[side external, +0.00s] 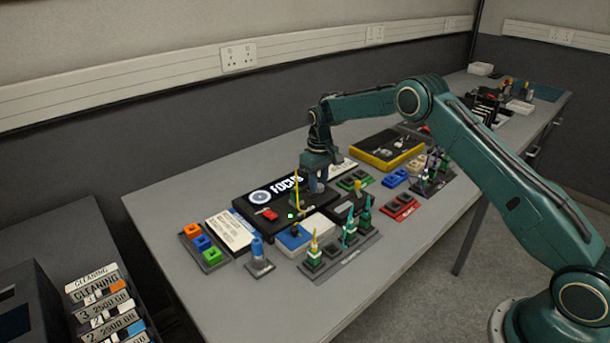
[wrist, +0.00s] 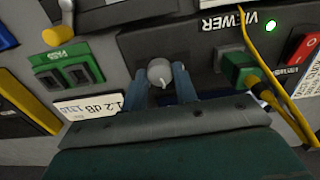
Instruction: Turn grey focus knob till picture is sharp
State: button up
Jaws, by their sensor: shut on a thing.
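The grey focus knob (wrist: 159,72) is round with a pale pointer line and sits on the front of the dark viewer box (wrist: 205,60). My gripper (wrist: 170,80) has its two blue fingers on either side of the knob, shut on it. In the side view, my gripper (side external: 316,180) points down at the right part of the viewer and hides the knob. The viewer's screen (side external: 278,188) shows a ring-shaped picture and the word "FOCUS", partly covered by my gripper; the visible letters look fairly clear at this size.
A yellow cable (wrist: 245,45) runs to a green connector (wrist: 238,68) beside the knob. A red switch (wrist: 304,46) and a lit green lamp (wrist: 271,28) are on the viewer. A green double socket (wrist: 68,70) lies at left. Racks of plugs (side external: 340,250) stand in front.

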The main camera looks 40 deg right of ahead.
aim_at(319, 185)
jog(key=shift+m, duration=1.3)
jog(key=o, duration=1)
jog(key=shift+c, duration=0.2)
notch_tip(319, 185, up, 14)
